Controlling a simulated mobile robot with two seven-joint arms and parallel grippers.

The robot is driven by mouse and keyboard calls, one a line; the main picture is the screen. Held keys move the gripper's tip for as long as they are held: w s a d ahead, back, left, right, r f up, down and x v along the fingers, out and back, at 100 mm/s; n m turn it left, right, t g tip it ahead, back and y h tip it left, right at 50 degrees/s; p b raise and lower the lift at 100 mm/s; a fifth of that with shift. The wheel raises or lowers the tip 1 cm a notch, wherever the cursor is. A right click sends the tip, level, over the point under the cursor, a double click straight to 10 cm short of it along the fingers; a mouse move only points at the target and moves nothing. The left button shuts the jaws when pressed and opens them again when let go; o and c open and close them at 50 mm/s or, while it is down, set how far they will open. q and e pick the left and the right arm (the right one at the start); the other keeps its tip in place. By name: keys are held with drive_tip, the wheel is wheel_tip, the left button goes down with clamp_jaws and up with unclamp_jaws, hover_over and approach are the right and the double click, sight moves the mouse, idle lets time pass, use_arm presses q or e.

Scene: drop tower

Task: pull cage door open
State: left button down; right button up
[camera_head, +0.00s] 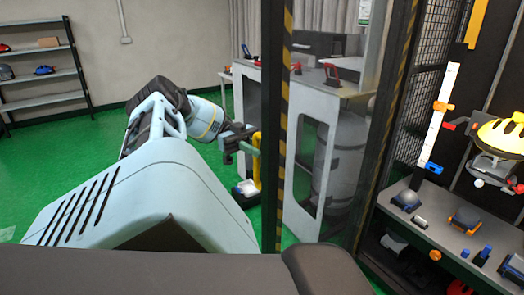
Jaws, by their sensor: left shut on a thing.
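The cage door (275,120) shows as a dark upright frame edge with yellow-black stripes and a clear panel to its right. A yellow upright handle (257,165) stands along the left side of this edge. My left gripper (247,143) reaches in from the left and is shut on the yellow handle. Its fingertips are small and partly merge with the handle in the picture. My right gripper is not in view.
Through the panel stands a grey cabinet (300,155) with red-handled tools on top. A striped post (388,110) is to its right. Further right, a shelf (440,214) holds several small parts near a yellow-topped device (502,135). Green floor (95,150) is clear at left.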

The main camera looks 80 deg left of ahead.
use_arm(q)
drive_tip(key=shift+s+a, duration=0.1)
drive_tip(key=shift+a, duration=0.05)
idle(0.3)
drive_tip(key=c, duration=1.4)
unclamp_jaws()
drive_tip(key=shift+r, duration=0.1)
